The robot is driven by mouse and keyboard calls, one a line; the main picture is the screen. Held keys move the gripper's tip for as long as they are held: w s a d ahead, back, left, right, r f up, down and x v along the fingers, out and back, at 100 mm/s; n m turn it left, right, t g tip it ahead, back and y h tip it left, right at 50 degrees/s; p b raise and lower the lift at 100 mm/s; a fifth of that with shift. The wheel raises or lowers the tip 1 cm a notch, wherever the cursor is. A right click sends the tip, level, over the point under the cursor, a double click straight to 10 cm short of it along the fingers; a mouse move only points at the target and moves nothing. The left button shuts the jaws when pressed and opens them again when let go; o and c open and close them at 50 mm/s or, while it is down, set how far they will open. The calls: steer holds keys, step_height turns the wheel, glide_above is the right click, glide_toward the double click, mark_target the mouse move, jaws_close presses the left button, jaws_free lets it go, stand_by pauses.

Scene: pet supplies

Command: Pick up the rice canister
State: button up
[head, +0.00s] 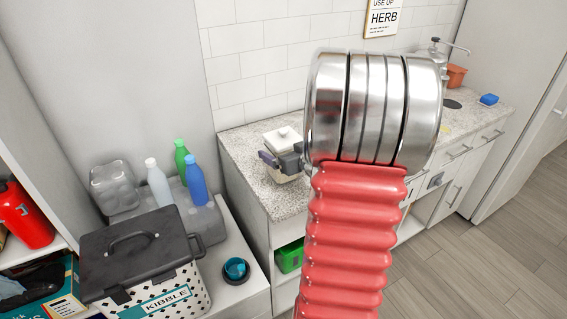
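A squarish canister (283,139) with a white lid and a pale body stands near the left end of the speckled counter. It is likely the rice canister, but I can read no label on it. My gripper (280,162) is at the canister, its dark parts across the front and right side and a purplish-grey piece at the left. They cover the middle of the canister, and its pale lower part shows below them. I cannot tell whether the fingers press on it. My red ribbed arm with its metal bands fills the middle foreground and hides the counter to the right.
The speckled counter (245,144) runs along a tiled wall. At left are a kibble bin (147,262), several bottles and a teal-and-black bowl (236,270). A green box (290,256) sits below the counter.

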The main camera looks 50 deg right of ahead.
steer(key=shift+c, duration=0.5)
steer(key=shift+r, duration=0.1)
steer(key=c, duration=1.9)
